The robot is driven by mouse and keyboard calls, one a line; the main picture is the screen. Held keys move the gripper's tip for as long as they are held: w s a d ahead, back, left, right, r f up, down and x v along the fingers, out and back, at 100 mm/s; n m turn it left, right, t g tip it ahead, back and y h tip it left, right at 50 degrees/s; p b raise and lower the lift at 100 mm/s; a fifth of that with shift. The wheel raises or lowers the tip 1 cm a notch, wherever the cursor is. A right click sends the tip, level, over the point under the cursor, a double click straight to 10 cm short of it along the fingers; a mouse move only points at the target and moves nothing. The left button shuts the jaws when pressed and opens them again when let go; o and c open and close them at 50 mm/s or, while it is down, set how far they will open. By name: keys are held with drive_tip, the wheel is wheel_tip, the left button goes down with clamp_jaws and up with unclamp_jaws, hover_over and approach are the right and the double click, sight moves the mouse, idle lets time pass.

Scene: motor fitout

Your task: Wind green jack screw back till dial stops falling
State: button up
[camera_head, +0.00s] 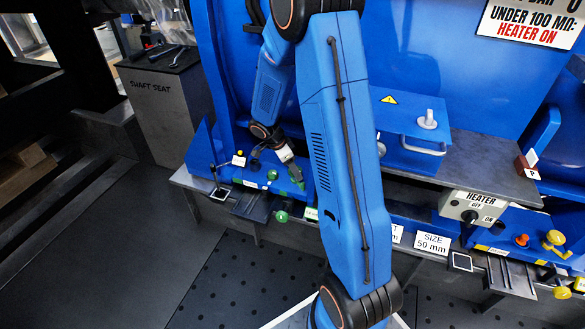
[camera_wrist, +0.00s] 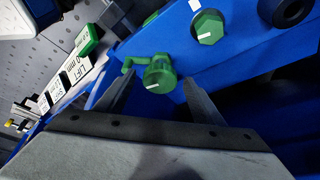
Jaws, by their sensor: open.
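A green knob with a white mark (camera_wrist: 160,74) and a side arm sits on the blue panel in the wrist view, between my fingers. My gripper (camera_wrist: 159,81) is open around the knob, with a gap on each side; contact cannot be told. A second green hexagonal knob with a white line (camera_wrist: 208,27) is on the panel beyond. Which one is the jack screw is not labelled. In the head view my gripper (camera_head: 286,157) is over the blue base near a green part (camera_head: 295,173). A green-edged LIFT mm plate (camera_wrist: 76,68) shows in the wrist view; no moving dial pointer is readable.
A black round part (camera_wrist: 291,10) is beside the hexagonal knob. A green ball knob (camera_head: 281,216) sticks out at the front edge. A heater switch box (camera_head: 466,208), orange knob (camera_head: 522,240) and yellow knob (camera_head: 554,240) are at right. The SHAFT SEAT stand (camera_head: 160,110) is at left.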

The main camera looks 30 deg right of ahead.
drive_tip(key=c, duration=1.1)
drive_tip(key=shift+o, duration=0.2)
drive_tip(key=shift+n, duration=0.4)
drive_tip(key=shift+s+n+t, duration=0.15)
drive_tip(key=shift+n+t, duration=0.45)
drive_tip(key=shift+n, duration=0.75)
drive_tip(key=shift+s+n+t, duration=0.15)
drive_tip(key=shift+n+t, duration=0.45)
drive_tip(key=shift+n, duration=0.75)
drive_tip(key=o, duration=1.1)
drive_tip(key=shift+c, duration=0.2)
